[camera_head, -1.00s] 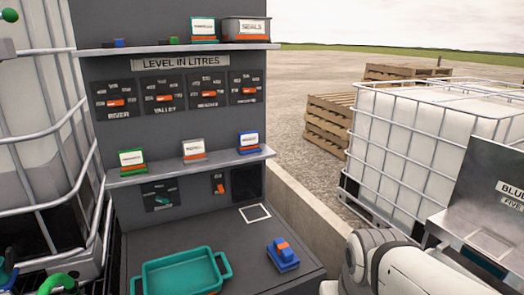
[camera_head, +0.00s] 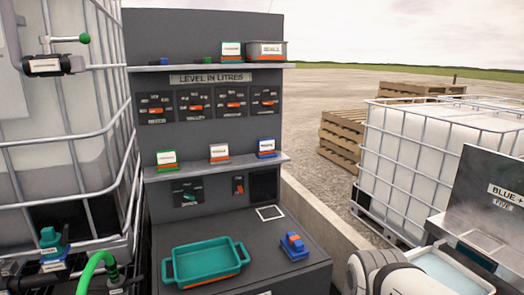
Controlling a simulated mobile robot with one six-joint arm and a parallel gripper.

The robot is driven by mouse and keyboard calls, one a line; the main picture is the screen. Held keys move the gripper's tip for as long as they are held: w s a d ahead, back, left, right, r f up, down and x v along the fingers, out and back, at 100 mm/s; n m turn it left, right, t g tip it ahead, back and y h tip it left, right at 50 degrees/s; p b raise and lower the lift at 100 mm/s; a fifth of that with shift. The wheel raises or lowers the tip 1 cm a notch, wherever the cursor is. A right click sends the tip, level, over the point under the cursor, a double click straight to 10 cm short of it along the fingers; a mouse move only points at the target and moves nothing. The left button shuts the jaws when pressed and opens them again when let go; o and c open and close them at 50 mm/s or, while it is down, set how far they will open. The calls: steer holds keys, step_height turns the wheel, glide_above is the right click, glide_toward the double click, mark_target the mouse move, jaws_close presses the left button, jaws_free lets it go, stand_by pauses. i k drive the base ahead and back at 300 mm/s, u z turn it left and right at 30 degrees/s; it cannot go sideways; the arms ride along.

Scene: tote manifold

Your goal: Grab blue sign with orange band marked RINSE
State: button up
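A blue sign (camera_head: 267,148) with a white card and an orange band stands upright at the right end of the lower shelf. Its lettering is too small to read for certain. A similar sign (camera_head: 219,153) with an orange band stands in the middle of that shelf, and a green sign (camera_head: 167,160) stands to its left. My white arm shows at the lower right, but my gripper is outside the picture.
The lower shelf (camera_head: 212,170) is above a dark counter. A teal tray (camera_head: 206,262) and a blue and orange block (camera_head: 293,246) rest on the counter. The upper shelf (camera_head: 160,68) holds a teal sign (camera_head: 231,51) and a grey bin (camera_head: 266,50). A caged tank (camera_head: 412,152) stands right.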

mark_target(266, 146)
steer(key=i, duration=0.85)
steer(key=z, duration=0.05)
